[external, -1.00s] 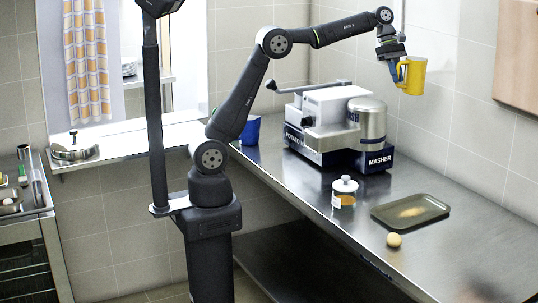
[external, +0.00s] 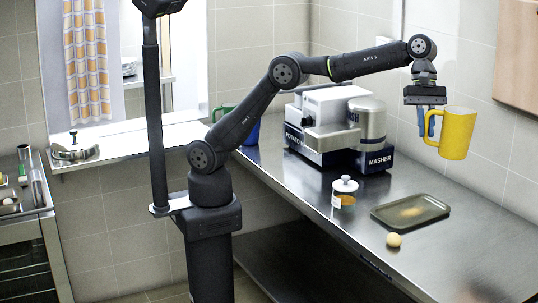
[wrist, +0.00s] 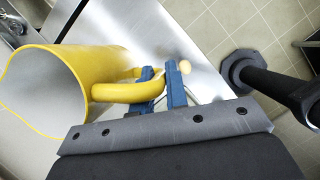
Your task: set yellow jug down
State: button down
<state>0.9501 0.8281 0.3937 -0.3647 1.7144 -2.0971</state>
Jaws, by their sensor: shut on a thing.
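The yellow jug (external: 457,134) hangs in the air above the back right of the steel counter, roughly upright, with its handle toward the left. My gripper (external: 426,131) is at the left of the jug and shut on its handle. In the wrist view the jug (wrist: 85,72) fills the left side, its open mouth facing the camera. There the blue fingertips of my gripper (wrist: 160,80) close around the yellow handle. The jug's base is clear of the counter.
The masher machine (external: 330,135) stands further back left. A blue container (external: 250,136) is beyond it. The counter's front right is bare.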

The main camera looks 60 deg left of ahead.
jog(key=s+d+m, duration=0.1)
jog(key=s+d, duration=0.3)
jog(key=s, duration=0.3)
notch_tip(320, 180, down, 19)
jog(key=shift+g, duration=0.3)
jog(key=shift+w+a+f, duration=0.1)
jog(key=shift+w+f, duration=5.9)
jog(key=shift+w, duration=0.1)
jog(key=c, duration=1.9)
grip_release()
jog(key=o, duration=0.5)
